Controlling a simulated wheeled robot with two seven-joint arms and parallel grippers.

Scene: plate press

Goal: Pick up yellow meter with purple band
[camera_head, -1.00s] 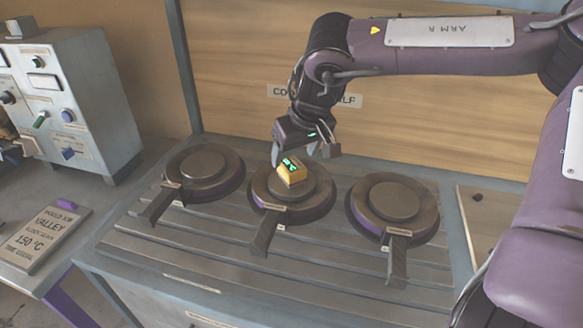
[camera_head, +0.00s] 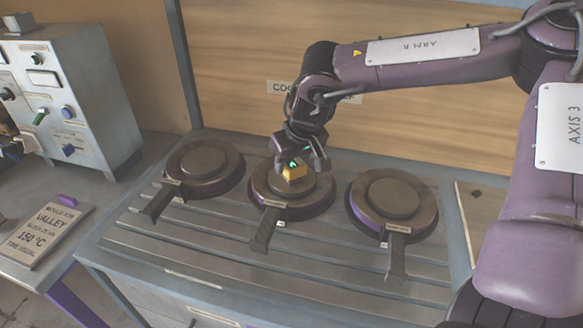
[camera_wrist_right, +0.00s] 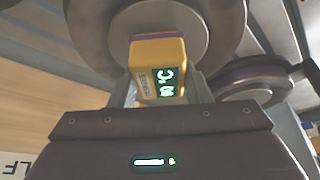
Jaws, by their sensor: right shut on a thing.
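The yellow meter (camera_head: 294,173) sits on the round centre of the middle plate (camera_head: 325,199) in the head view. In the right wrist view the meter (camera_wrist_right: 158,72) shows a lit green display and a purple band along its far edge. My right gripper (camera_head: 296,166) is down at the meter from behind, its fingers on either side of it. In the right wrist view the gripper (camera_wrist_right: 165,92) is shut on the meter. The meter appears to be still on the plate. My left gripper is not in view.
A left plate (camera_head: 203,160) and a right plate (camera_head: 393,197), each with a handle toward the front, flank the middle one on the slatted bench (camera_head: 330,265). A wooden panel (camera_head: 420,130) rises behind.

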